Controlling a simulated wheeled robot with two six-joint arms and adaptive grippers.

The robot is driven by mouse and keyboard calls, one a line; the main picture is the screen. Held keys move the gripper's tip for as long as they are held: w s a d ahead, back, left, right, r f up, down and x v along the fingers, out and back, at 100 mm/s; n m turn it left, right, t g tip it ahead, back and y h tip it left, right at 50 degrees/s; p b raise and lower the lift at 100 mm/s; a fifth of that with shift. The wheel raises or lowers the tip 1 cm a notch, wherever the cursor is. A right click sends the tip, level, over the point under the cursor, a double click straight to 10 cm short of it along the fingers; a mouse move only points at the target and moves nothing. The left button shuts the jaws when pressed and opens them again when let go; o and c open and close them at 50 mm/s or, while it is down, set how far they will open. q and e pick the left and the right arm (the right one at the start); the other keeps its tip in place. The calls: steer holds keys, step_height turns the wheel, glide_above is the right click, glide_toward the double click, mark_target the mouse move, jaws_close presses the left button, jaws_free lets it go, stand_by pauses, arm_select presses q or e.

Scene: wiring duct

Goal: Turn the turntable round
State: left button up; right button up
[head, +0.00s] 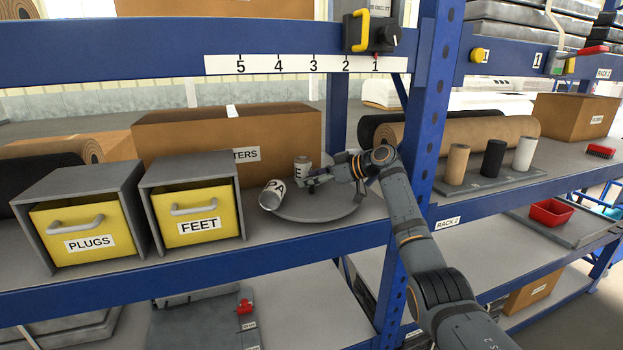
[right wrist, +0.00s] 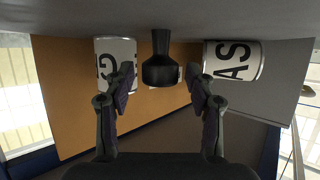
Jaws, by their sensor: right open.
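The turntable (head: 325,211) is a round grey disc on the shelf, right of the yellow drawers. A pale can (head: 272,195) with "PA" on it stands at its left and looks tilted. A second can (head: 301,166) stands at its back. My right gripper (head: 309,181) is low over the disc, by the cans. In the right wrist view, which looks upside down, its open fingers (right wrist: 161,88) are on either side of a dark upright knob (right wrist: 158,68), with a visible gap. One can (right wrist: 114,62) is at left there and another (right wrist: 236,61) at right. My left gripper is not in view.
Grey boxes with yellow drawers labelled PLUGS (head: 88,228) and FEET (head: 197,217) stand left of the turntable. A cardboard box (head: 225,135) is behind. A blue rack post (head: 432,120) rises at right, close to my right arm. A numbered strip (head: 305,64) runs above.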

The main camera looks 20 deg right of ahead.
steer(key=v, duration=1.2)
